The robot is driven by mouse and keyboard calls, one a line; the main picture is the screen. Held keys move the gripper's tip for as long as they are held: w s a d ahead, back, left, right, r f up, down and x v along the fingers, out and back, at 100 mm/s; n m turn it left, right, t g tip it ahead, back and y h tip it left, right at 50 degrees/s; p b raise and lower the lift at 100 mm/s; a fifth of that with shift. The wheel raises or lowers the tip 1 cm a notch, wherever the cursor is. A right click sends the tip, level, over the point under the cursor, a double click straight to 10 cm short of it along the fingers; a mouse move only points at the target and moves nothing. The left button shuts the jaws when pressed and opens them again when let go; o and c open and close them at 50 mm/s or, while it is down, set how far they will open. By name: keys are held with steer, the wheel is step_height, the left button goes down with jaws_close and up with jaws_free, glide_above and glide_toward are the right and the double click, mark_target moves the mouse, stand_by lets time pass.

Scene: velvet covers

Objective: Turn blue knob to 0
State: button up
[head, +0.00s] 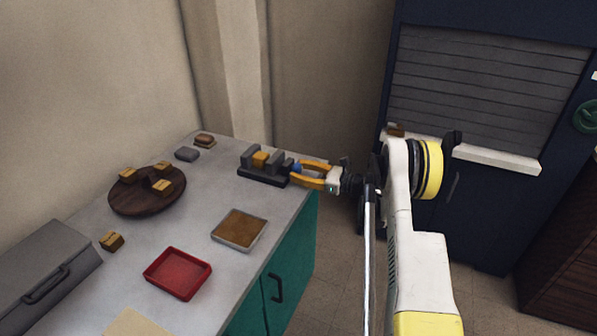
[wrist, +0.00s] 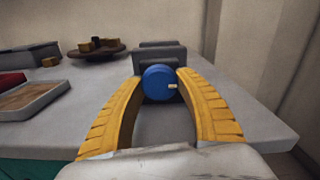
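The blue knob (wrist: 157,84) faces me in the wrist view, on the front of a dark grey fixture (wrist: 165,56). A small pale mark sits at the knob's right side. I see no numbers around it. My gripper (wrist: 160,80) has its two yellow fingers on either side of the knob, tips very close to its left and right edges. I cannot tell whether they press on it. In the head view, my gripper (head: 297,172) reaches from the right to the knob (head: 296,167) at the fixture's (head: 265,178) right end. A yellow block (head: 260,159) sits in the fixture.
The fixture stands near the grey counter's (head: 215,185) far right edge. A round wooden board (head: 135,203) with small blocks, a red tray (head: 178,274), a brown-filled tray (head: 239,229) and a grey box (head: 45,272) occupy the counter. A dark cabinet (head: 475,215) stands at right.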

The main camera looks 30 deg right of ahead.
stand_by(0.4)
steer(key=n, duration=0.3)
steer(key=shift+n, duration=2.2)
steer(key=o, duration=1.2)
steer(key=v, duration=1.2)
steer(key=shift+d, duration=0.1)
